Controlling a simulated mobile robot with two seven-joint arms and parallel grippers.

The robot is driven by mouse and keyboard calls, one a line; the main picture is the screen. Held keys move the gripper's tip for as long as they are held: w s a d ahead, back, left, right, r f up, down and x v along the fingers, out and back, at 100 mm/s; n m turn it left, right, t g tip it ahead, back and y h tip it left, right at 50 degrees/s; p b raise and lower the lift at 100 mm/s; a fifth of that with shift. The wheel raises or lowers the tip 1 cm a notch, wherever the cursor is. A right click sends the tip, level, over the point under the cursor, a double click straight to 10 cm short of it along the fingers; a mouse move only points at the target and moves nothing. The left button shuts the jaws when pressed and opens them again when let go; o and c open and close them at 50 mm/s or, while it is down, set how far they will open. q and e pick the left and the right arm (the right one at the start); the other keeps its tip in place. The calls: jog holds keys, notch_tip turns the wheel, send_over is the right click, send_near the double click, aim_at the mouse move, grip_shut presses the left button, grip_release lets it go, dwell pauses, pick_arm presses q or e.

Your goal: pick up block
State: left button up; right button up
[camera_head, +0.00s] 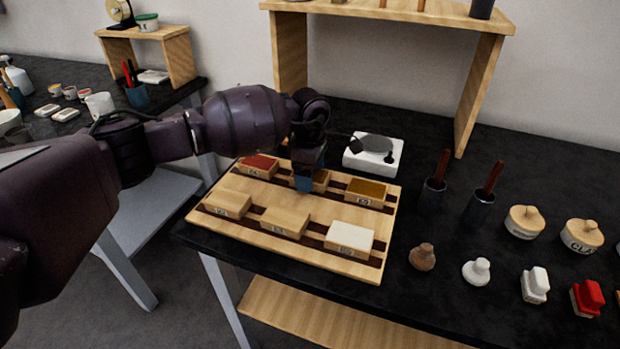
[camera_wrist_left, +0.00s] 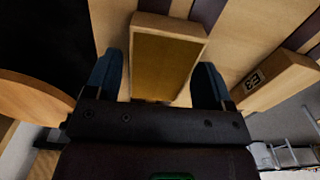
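The wooden board (camera_head: 250,232) on the black table holds two rows of blocks on dark strips. My left gripper (camera_head: 308,180) reaches down over the back row's middle block (camera_head: 322,182), partly hiding it. In the left wrist view, my left gripper (camera_wrist_left: 157,85) is open, with its blue fingers on either side of a wooden block with a golden-brown top (camera_wrist_left: 167,62). Gaps show beside the block, and its near end is hidden by the gripper. A red-topped block (camera_head: 259,163) and a gold-topped block (camera_head: 367,188) flank it. My right gripper is not in view.
In the front row are two plain blocks (camera_head: 228,204) (camera_head: 285,221) and a white-topped block (camera_head: 350,236). A white scale-like device (camera_head: 372,155) stands behind the board. Dark cups with brown handles (camera_head: 433,192), stamps and round lidded pots (camera_head: 524,221) stand to the right.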

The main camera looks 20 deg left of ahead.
pick_arm(q)
jog(key=c, duration=0.7)
jog(key=shift+r, duration=0.1)
